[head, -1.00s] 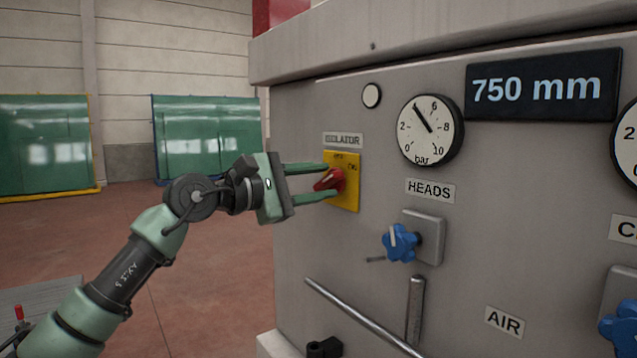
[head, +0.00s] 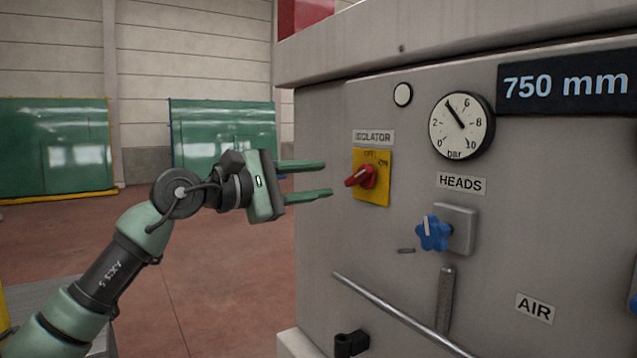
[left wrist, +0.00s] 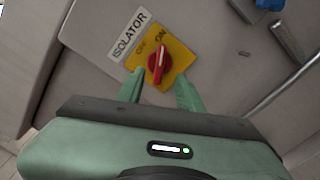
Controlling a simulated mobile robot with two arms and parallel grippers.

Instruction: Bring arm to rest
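My left gripper (head: 328,179) is open and empty. Its two green fingers point right at the machine panel, with a gap between their tips and the red isolator knob (head: 361,177). The knob sits on a yellow plate (head: 372,196) marked OFF and ON, under the ISOLATOR label (head: 374,137). In the left wrist view the red knob (left wrist: 158,62) lies ahead of and between the open fingers (left wrist: 160,85), clear of them. My right gripper is not in view.
The grey machine (head: 320,250) fills the right side, with a pressure gauge (head: 461,125), a blue HEADS knob (head: 433,233) and a slanted metal rod (head: 400,313) standing out. Green glass sheets (head: 222,140) stand at the back left. Open red floor (head: 220,265) lies left of the machine.

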